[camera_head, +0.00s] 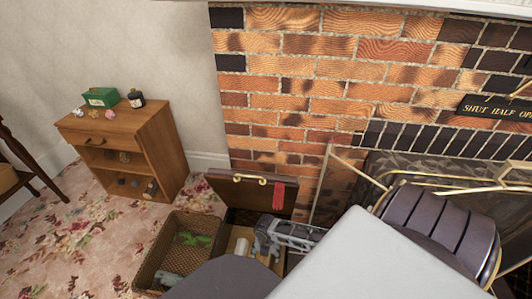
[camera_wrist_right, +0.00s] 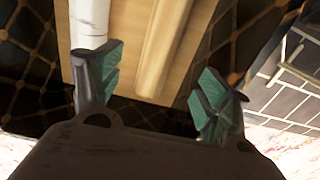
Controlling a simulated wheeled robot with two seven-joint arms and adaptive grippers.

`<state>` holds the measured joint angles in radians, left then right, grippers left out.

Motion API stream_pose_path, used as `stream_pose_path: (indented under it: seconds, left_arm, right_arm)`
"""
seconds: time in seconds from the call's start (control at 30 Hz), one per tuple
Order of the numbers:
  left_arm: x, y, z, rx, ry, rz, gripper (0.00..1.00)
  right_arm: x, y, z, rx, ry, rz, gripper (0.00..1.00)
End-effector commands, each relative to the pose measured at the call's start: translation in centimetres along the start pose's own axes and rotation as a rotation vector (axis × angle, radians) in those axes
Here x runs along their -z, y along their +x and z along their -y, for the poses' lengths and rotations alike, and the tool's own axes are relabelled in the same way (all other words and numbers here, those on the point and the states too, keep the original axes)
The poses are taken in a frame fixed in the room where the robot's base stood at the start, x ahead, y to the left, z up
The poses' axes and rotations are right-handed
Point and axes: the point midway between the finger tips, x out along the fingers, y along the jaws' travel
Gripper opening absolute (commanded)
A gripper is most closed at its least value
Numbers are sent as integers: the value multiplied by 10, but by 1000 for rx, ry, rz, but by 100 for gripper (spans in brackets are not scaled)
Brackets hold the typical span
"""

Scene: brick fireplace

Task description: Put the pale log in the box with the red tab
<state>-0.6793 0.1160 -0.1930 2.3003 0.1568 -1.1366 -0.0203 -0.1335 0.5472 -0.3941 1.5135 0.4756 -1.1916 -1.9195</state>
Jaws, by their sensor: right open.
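The box with the red tab (camera_head: 279,191) stands against the brick wall in the head view, its wooden lid (camera_head: 232,188) raised and its inside dark. A whitish log (camera_head: 241,246) shows at the box, beside my right gripper (camera_head: 265,243). In the right wrist view, a white log (camera_wrist_right: 90,22) and a tan, rounded wooden piece (camera_wrist_right: 165,45) lie lengthwise on a light wooden surface. I cannot tell whether the tan piece is a log. My right gripper (camera_wrist_right: 158,88) is open; one finger overlaps the white log's end, contact unclear. My left gripper is out of view.
A wicker basket (camera_head: 150,262) with a green item (camera_head: 193,239) and a grey item (camera_head: 168,280) stands left of the box. A small wooden cabinet (camera_head: 160,130) stands further left. A brass-trimmed fireplace screen (camera_head: 365,172) and a dark ribbed container (camera_head: 435,222) are at right.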

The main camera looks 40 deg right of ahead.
Motion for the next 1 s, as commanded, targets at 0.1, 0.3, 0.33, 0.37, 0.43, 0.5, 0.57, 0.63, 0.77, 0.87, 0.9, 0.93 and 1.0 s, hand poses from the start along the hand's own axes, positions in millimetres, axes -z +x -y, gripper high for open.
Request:
stream_pose_path:
  seconds: [0.1,0.3,0.33,0.37,0.43,0.5,0.57,0.63,0.77,0.87,0.9,0.93,1.0]
  left_arm:
    - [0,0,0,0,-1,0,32]
    - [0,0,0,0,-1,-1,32]
    - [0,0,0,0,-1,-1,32]
    - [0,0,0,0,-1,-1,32]
    - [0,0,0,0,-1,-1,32]
    - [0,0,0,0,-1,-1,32]
    - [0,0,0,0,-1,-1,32]
    - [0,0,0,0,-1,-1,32]
    - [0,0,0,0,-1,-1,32]
    - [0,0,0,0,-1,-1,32]
    - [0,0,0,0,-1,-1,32]
    - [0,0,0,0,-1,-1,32]
    - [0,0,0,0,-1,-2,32]
  right_arm:
    - [0,0,0,0,0,0,77]
    - [0,0,0,0,0,0,77]
    - [0,0,0,-1,1,0,77]
    - [0,0,0,-1,2,0,77]
    - [3,0,-2,-4,11,-1,77]
    - [7,-1,-4,-11,26,-4,77]
    - [12,-3,-6,-19,50,-6,77]
    - [20,-5,-10,-31,87,-12,77]
    - [40,-11,-20,-62,183,-26,77]
    - [57,-17,-28,-89,275,-42,77]
    - [63,-20,-31,-99,313,-48,77]
    - [68,-22,-33,-107,341,-53,77]
    - [79,-28,-39,-125,407,-65,77]
